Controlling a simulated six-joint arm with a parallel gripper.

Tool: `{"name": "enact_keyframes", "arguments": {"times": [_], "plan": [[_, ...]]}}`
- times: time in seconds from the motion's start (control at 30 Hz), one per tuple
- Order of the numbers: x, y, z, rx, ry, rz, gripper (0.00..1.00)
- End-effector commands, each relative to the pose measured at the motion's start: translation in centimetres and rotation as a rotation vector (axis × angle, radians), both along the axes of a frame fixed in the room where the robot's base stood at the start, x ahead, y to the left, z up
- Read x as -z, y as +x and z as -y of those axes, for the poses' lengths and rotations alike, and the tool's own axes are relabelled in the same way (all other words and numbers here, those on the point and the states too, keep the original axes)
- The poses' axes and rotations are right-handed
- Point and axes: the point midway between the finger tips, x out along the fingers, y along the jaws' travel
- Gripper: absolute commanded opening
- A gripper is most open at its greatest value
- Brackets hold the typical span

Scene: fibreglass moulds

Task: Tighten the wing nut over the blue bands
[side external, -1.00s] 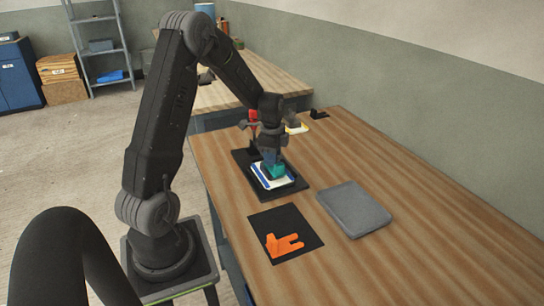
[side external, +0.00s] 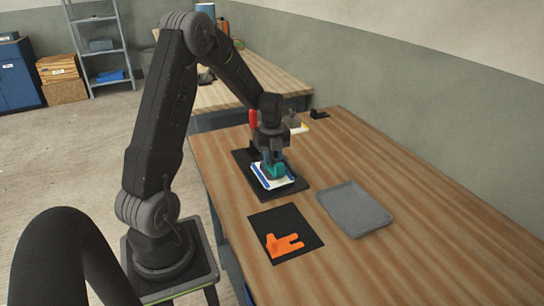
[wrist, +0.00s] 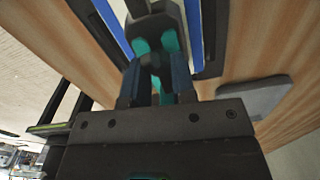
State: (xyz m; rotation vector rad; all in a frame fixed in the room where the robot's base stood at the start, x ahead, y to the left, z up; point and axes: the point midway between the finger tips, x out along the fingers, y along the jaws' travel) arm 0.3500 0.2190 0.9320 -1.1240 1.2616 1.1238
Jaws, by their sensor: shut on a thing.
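My gripper (side external: 272,160) points down over a white mould piece (side external: 272,184) with blue bands (side external: 262,180) along its sides. A teal block (side external: 277,171) sits on the white piece right under the fingers. In the wrist view my gripper (wrist: 155,70) has its dark blue fingers closed on a small dark part, which I take to be the wing nut (wrist: 155,61). Teal surfaces (wrist: 172,42) show beyond it, with a blue band (wrist: 112,22) on either side. The fingers hide most of the nut, so its shape and seating cannot be told.
The mould rests on a black mat (side external: 295,192). A grey tray (side external: 354,210) lies to the right. In front, an orange forked piece (side external: 284,245) lies on a black square (side external: 262,222). The right front of the table is clear.

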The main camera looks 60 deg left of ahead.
Motion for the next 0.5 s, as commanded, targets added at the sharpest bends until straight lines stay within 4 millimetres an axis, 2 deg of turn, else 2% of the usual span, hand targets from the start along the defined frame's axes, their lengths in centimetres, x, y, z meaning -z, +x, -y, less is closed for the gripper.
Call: {"name": "enact_keyframes", "arguments": {"times": [0.5], "plan": [[0.00, 0.00, -0.01, 0.435, 0.001, 0.000, 0.01]]}}
